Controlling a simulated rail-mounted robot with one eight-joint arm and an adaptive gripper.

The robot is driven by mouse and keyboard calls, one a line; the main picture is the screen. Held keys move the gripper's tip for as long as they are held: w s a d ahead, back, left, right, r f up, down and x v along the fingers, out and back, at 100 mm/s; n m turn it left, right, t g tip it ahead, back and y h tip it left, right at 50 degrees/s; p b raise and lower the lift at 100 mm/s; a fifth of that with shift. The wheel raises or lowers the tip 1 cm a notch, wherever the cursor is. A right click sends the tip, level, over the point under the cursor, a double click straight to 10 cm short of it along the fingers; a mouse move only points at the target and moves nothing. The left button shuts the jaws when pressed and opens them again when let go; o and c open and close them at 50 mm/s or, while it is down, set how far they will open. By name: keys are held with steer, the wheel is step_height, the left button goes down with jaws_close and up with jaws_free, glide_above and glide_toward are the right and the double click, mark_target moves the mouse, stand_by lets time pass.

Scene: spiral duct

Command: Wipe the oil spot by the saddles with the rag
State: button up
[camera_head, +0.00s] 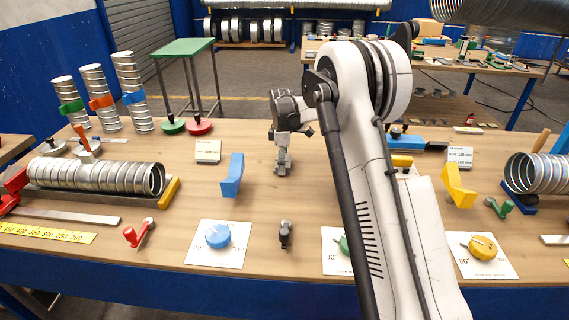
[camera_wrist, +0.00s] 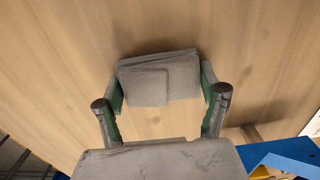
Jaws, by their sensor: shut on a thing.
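My gripper (camera_wrist: 163,92) is shut on a grey folded rag (camera_wrist: 160,78), which sits between the two green-padded fingers. In the head view my gripper (camera_head: 283,168) points down over the middle of the wooden bench. I cannot tell whether the rag touches the bench top. A blue saddle (camera_head: 232,176) stands just left of my gripper. A yellow saddle (camera_head: 458,187) stands far to the right, beyond my arm. I cannot make out the oil spot in either view; my arm hides part of the bench.
A ribbed duct (camera_head: 97,177) lies at the left of the bench (camera_head: 185,196), and another duct (camera_head: 538,173) at the right. White cards with a blue knob (camera_head: 218,235) and a yellow knob (camera_head: 482,246) lie near the front. A small dark object (camera_head: 286,234) stands in front of my gripper.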

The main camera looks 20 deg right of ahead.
step_height(320, 180, up, 3)
steer(key=shift+s+r+p, duration=0.1)
steer(key=shift+r+p, duration=0.1)
steer(key=shift+p, duration=0.3)
steer(key=shift+r, duration=0.6)
steer(key=shift+r+p, duration=0.8)
steer(key=shift+r, duration=1)
